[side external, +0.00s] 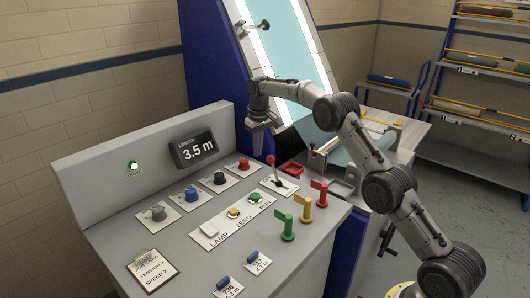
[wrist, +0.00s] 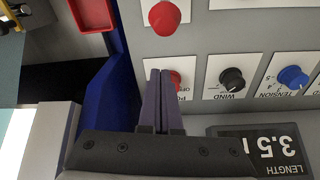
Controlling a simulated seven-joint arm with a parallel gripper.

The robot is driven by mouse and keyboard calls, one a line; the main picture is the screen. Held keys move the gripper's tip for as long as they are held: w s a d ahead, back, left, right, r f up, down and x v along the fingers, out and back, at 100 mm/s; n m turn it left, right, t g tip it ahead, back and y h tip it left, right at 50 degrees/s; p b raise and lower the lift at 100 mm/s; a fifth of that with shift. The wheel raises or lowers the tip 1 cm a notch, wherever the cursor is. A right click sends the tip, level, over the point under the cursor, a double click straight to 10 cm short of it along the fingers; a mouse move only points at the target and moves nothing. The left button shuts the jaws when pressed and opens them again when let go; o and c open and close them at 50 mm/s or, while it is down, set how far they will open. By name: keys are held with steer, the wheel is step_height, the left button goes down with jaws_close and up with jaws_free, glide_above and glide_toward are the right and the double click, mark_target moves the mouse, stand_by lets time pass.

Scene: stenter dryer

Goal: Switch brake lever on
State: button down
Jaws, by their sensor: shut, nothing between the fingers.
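The lever with a red ball knob (side external: 270,159) stands on a small white plate at the right part of the sloping grey console. Its thin shaft tilts up toward the back of the console. Its label is not readable. In the wrist view the red knob (wrist: 165,18) shows at the top, ahead of my fingertips. My gripper (side external: 262,150) hangs over the back right of the console, close to the knob; the exact gap is hard to tell. In the wrist view my gripper (wrist: 159,73) is shut and empty, its tips over the red power knob (wrist: 175,80).
Black (side external: 220,178), blue (side external: 191,193) and grey knobs line the console beside the red one. Green (side external: 288,228), yellow (side external: 306,208) and red flag handles stand at the front right. The length display (side external: 193,149) rises behind. A red tray (side external: 292,170) lies right of the lever.

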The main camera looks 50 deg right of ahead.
mark_target(274, 169)
steer(key=shift+s, duration=0.3)
steer(key=shift+s+a+r, duration=0.15)
steer(key=shift+s+a, duration=0.05)
steer(key=shift+s, duration=0.6)
steer(key=shift+s+a+r, duration=0.1)
steer(key=shift+s+a, duration=0.05)
steer(key=shift+s, duration=0.65)
steer(key=shift+s+r, duration=0.1)
steer(key=shift+s+r+t, duration=0.1)
steer(key=shift+s+t, duration=0.1)
steer(key=shift+t, duration=0.1)
